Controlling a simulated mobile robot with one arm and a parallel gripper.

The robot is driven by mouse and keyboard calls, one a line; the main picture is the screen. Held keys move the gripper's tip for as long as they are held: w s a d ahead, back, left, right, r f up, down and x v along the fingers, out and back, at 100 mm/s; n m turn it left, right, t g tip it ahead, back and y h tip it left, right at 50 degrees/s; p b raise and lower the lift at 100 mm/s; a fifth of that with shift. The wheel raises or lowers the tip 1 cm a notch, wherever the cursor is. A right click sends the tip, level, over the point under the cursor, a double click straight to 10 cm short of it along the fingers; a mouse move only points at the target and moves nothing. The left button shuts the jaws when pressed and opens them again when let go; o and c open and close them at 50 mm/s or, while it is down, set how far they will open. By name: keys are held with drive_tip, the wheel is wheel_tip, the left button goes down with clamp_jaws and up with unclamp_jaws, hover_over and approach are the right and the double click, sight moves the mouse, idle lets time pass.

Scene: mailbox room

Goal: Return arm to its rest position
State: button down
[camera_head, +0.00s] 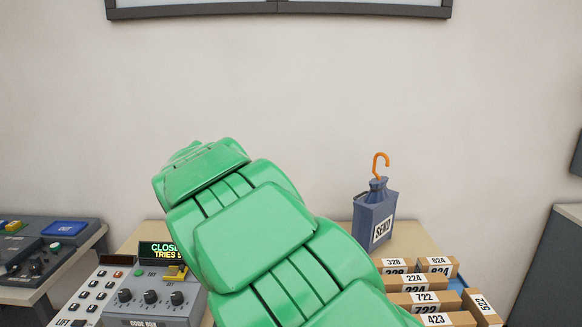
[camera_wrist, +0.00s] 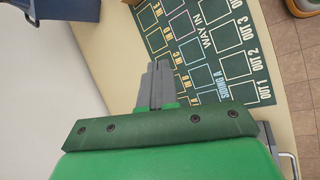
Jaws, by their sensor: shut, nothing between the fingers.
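My green arm rises across the middle of the head view and hides part of the table behind it; my gripper is not distinguishable there. In the wrist view my gripper (camera_wrist: 157,84) shows as grey fingers pressed together, with nothing between them. It is over a pale table top (camera_wrist: 95,60), next to a dark green mat (camera_wrist: 215,45) with outlined boxes and white lettering. I cannot tell how high the fingers are above the table.
A blue SEND container (camera_head: 374,212) with an orange hook stands right of my arm. Several numbered boxes (camera_head: 425,298) sit in front of it. A grey code box (camera_head: 150,305) with a lit display stands at left. A control desk (camera_head: 40,262) is farther left. Tiled floor (camera_wrist: 295,60) lies beyond the table.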

drive_tip(key=s+d+r+m+g+y, duration=0.15)
drive_tip(key=s+d+m+g, duration=0.4)
drive_tip(key=s+d, duration=1.05)
drive_tip(key=s+d+f+m+y, duration=0.1)
drive_tip(key=s+m, duration=0.3)
drive_tip(key=s, duration=0.8)
drive_tip(key=s+d+f+m+y, duration=0.2)
drive_tip(key=s+d+m+y, duration=0.1)
drive_tip(key=s, duration=1)
drive_tip(key=shift+s+d+m, duration=0.25)
drive_tip(key=shift+d+m, duration=0.05)
drive_tip(key=shift+m, duration=0.35)
drive_tip(key=shift+y, duration=0.25)
